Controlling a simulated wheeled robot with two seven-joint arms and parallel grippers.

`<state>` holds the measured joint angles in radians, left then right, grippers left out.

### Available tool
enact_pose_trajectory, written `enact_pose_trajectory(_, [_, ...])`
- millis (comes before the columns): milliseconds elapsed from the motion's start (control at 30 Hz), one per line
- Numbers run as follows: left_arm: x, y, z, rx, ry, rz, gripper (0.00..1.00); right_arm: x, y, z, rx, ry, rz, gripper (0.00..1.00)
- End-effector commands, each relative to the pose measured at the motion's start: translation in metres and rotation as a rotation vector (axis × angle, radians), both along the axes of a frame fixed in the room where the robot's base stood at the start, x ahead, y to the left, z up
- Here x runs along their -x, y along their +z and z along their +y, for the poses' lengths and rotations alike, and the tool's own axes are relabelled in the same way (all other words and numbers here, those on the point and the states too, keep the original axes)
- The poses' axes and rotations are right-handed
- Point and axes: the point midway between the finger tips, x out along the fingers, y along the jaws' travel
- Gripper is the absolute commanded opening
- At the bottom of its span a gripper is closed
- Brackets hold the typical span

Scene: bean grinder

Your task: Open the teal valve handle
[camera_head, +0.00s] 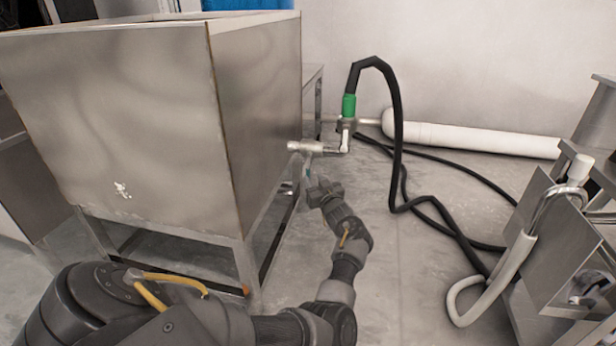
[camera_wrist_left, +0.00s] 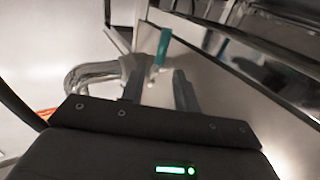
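The teal valve handle (camera_wrist_left: 163,46) shows in the left wrist view as a short flat lever beside a metal pipe fitting. In the head view only a small teal bit (camera_head: 307,171) of it shows, below the pipe on the side of the steel tank; my gripper partly hides it. My left gripper (camera_head: 314,184) is just below the handle. In the left wrist view its two fingers (camera_wrist_left: 160,88) stand apart, with the handle's lower end near the gap between them. I cannot tell whether they touch it. My right gripper is not in view.
The steel tank (camera_head: 120,130) on its frame stands left of my arm. A black hose (camera_head: 397,150) with a green connector (camera_head: 349,106) hangs from the pipe (camera_head: 318,147). A steel machine (camera_head: 570,240) stands at right. The floor between is partly open, with hose across it.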

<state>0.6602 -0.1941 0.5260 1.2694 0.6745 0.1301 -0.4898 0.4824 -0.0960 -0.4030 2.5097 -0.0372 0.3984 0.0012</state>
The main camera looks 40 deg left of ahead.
Motion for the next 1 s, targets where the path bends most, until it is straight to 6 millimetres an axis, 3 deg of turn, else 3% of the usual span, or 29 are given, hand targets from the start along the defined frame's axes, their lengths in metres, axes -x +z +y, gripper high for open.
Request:
enact_pose_trajectory(100, [-0.011,-0.005,0.022,-0.002,0.0,-0.002,0.31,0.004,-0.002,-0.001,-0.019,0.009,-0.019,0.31])
enact_pose_trajectory(333, [-0.026,-0.003,0.05,-0.001,0.0,0.0,0.31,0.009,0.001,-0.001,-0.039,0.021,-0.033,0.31])
enact_pose_trajectory(767, [-0.031,0.0,0.058,-0.001,-0.001,0.0,0.31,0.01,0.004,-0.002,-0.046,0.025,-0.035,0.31])
enact_pose_trajectory(1000, [-0.03,0.0,0.058,-0.001,-0.001,0.0,0.01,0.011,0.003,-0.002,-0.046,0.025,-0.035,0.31])
